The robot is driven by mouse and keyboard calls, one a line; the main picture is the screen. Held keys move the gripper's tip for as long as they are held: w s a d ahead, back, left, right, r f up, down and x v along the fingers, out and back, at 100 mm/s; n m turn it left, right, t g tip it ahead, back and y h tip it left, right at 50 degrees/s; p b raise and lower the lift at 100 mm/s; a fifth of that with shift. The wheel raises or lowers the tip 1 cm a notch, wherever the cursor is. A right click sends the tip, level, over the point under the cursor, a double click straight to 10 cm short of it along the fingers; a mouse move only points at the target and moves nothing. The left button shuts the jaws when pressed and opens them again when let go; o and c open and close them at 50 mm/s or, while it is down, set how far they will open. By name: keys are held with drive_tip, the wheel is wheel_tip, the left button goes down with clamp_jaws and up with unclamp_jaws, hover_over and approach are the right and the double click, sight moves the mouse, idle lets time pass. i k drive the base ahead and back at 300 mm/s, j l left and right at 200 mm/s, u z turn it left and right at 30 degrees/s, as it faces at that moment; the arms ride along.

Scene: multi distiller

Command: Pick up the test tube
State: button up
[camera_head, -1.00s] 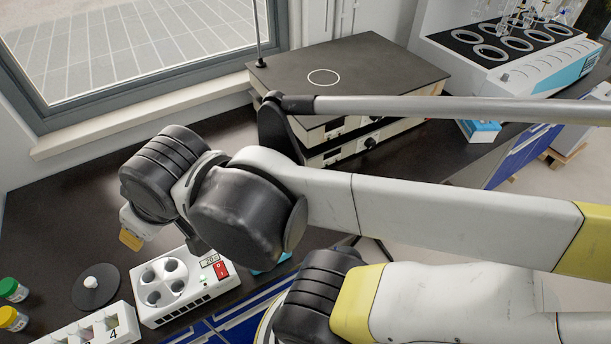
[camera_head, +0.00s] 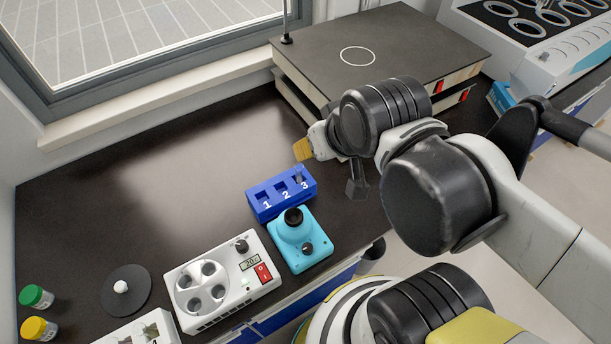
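No test tube can be made out with certainty. A blue rack (camera_head: 265,212) marked 1, 2 and 3 stands on the dark bench. Slots 1 and 2 look empty, and a small greyish thing at slot 3 is too small to name. A white rack (camera_head: 118,338) is cut off at the bottom edge, with pale shapes in its slots that I cannot identify. My gripper (camera_head: 357,187) shows only as a dark part hanging below my wrist, to the right of the blue rack and apart from it. Its finger opening is hidden, and nothing is visibly held.
A teal mixer (camera_head: 313,250) stands in front of the blue rack. A white heater block (camera_head: 225,290), a black disc (camera_head: 125,292) and green- and yellow-capped vials (camera_head: 36,297) are on the left. Stacked hotplates (camera_head: 390,45) stand behind my arm. The bench's back left is clear.

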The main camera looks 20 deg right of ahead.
sight(299, 173)
drive_tip(key=k+j+z, duration=0.15)
drive_tip(key=z, duration=0.3)
drive_tip(key=k+j+z, duration=0.2)
drive_tip(key=z, duration=0.2)
